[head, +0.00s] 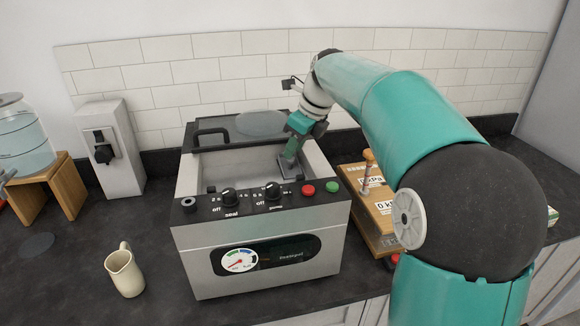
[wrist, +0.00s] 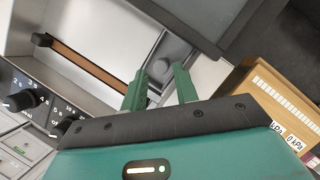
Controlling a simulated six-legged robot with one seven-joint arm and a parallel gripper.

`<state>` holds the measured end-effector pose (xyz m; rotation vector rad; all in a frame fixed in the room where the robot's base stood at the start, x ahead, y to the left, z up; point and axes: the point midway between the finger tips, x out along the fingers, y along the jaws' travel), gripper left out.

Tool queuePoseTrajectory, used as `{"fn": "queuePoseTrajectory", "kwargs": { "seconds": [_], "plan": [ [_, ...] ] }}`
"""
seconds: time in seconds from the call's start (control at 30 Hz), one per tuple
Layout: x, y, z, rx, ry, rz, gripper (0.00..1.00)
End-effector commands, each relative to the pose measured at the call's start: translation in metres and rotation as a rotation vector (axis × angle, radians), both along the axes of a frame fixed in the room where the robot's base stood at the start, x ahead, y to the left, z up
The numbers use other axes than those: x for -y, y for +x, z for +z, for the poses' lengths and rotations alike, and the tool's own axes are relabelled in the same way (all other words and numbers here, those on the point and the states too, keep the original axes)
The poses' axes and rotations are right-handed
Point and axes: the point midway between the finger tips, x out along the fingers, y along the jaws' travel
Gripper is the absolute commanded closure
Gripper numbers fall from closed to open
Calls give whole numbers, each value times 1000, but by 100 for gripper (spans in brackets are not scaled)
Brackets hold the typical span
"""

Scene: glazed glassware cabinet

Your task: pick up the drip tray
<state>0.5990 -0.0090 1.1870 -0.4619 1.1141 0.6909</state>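A flat dark round disc (head: 38,243) lies on the counter at the left in the head view, in front of the water dispenser; it looks like the drip tray, though I cannot be sure. My gripper (head: 287,168) is far to its right, reaching down into the open chamber of the steel vacuum sealer (head: 250,250). In the wrist view my gripper (wrist: 160,88) has its two green fingers apart. A small grey block (head: 289,189) shows in the chamber by the fingertips; I cannot tell whether they touch it. The disc is not in the wrist view.
The water dispenser (head: 22,138) stands on a wooden stand (head: 65,190) at the left. A grey-white appliance (head: 112,150) and a cream jug (head: 125,270) stand between it and the sealer. A wooden box with labels (head: 380,212) is close at the sealer's right. The front-left counter is mostly clear.

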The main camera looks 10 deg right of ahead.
Motion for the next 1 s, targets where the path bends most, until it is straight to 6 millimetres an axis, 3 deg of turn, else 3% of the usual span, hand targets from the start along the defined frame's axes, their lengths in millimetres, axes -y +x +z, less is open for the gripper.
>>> {"fn": "queuePoseTrajectory", "kwargs": {
  "seconds": [0.2,0.47,0.6,0.63,1.0],
  "plan": [
    [-7,9,-29,-2,2,0,70],
    [-10,10,-37,-10,3,3,70],
    [-12,10,-37,-12,5,6,98],
    [-12,10,-37,-11,5,7,100],
    [-10,10,-37,-11,3,3,100]
  ]
}}
